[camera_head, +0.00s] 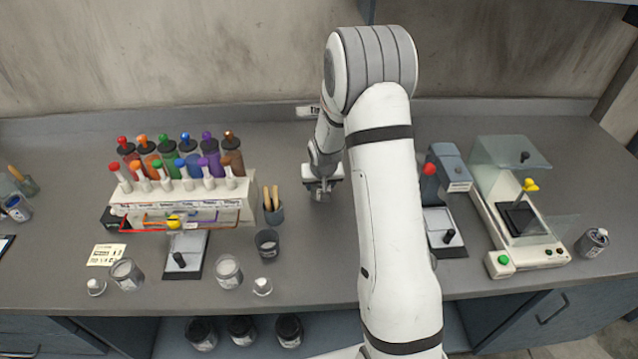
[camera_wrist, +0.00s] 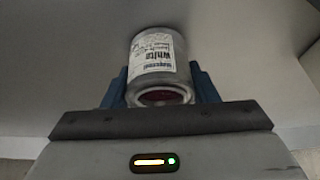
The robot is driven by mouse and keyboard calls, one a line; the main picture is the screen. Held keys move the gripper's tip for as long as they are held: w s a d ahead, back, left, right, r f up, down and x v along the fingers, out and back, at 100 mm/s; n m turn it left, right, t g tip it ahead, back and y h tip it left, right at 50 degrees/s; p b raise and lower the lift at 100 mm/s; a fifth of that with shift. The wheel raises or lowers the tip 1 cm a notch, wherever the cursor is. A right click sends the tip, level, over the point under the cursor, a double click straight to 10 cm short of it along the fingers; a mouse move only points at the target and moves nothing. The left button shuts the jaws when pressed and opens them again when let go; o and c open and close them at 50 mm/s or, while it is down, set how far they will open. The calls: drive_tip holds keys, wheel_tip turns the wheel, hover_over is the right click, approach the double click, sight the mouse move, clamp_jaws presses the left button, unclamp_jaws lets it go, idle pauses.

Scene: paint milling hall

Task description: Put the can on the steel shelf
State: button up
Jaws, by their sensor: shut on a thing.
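My gripper (camera_head: 321,190) is over the rear middle of the grey bench, left of my arm's large white link. In the wrist view my gripper (camera_wrist: 161,88) has its blue fingers shut on the can (camera_wrist: 155,58). The can is small and grey, with a pale label reading "White" and a dark red patch at its near end. In the head view the can is mostly hidden by the gripper. A blue-grey shelf (camera_head: 330,333) shows under the bench front; I cannot tell whether it is the steel shelf.
A white rack (camera_head: 237,190) with coloured bottles stands left of my gripper, with a brush cup (camera_head: 273,212) beside it. Several dark-topped cans, one here (camera_head: 243,331), stand on the lower shelf. A balance (camera_head: 520,225) stands at right. Bench space (camera_head: 315,255) before my gripper is clear.

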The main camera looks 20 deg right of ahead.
drive_tip(key=shift+f, duration=0.15)
drive_tip(key=o, duration=1.2)
drive_tip(key=shift+c, duration=0.2)
